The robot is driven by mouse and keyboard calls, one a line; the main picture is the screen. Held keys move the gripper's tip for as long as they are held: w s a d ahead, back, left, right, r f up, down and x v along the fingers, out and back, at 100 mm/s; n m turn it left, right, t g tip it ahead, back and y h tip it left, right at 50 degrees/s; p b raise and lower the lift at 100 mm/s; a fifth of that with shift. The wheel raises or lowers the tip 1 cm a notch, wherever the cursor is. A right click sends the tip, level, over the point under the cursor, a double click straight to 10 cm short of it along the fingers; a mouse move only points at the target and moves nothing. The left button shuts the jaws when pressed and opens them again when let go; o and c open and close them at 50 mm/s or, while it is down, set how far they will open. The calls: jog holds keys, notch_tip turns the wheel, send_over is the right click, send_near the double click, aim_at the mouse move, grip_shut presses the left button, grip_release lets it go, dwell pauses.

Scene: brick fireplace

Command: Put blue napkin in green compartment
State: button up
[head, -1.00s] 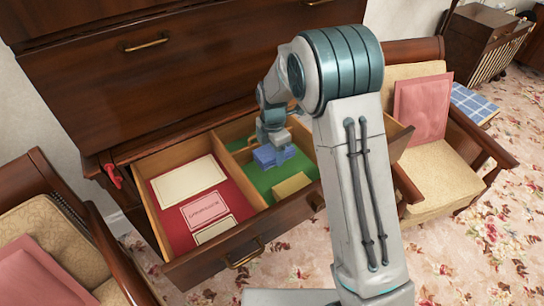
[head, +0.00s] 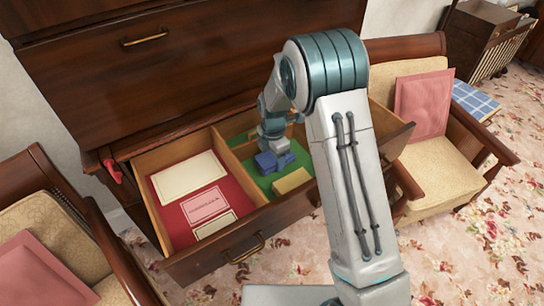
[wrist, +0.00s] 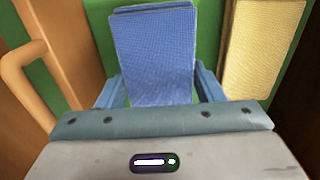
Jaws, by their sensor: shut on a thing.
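The blue napkin (head: 264,162) is folded and sits within the walls of the green compartment (head: 262,182), the right part of the open drawer. My gripper (head: 273,152) points down into this compartment and is shut on the napkin. In the wrist view the napkin (wrist: 155,50) lies between the two blue fingers (wrist: 160,88), with green floor behind it. I cannot tell whether it touches the floor. My arm hides the compartment's right end.
A yellow folded napkin (head: 291,181) lies beside the blue one on the green floor. A wooden divider (head: 228,160) separates the red compartment (head: 170,217), which holds several papers. Armchairs with pink cushions stand at left (head: 45,270) and right (head: 424,105).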

aim_at(273, 157)
jog(key=o, duration=1)
jog(key=shift+c, duration=0.2)
jog(key=shift+r, duration=0.1)
jog(key=shift+r+p, duration=0.55)
jog(key=shift+p, duration=0.05)
jog(key=s+d+r+m+b, duration=0.1)
jog(key=s+d+r+m, duration=0.15)
jog(key=r, duration=0.65)
jog(key=s+d+r+m, duration=0.2)
jog(key=r+m, duration=0.1)
jog(key=r, duration=0.5)
jog(key=s+d+r+m+t, duration=0.1)
jog(key=s+d+r+m, duration=0.1)
jog(key=s+d+m, duration=0.3)
jog(key=s+d+r+m+t, duration=0.2)
jog(key=s+d+m, duration=0.4)
jog(key=s+m, duration=0.8)
jog(key=shift+s+d, duration=0.2)
jog(key=shift+s, duration=1.4)
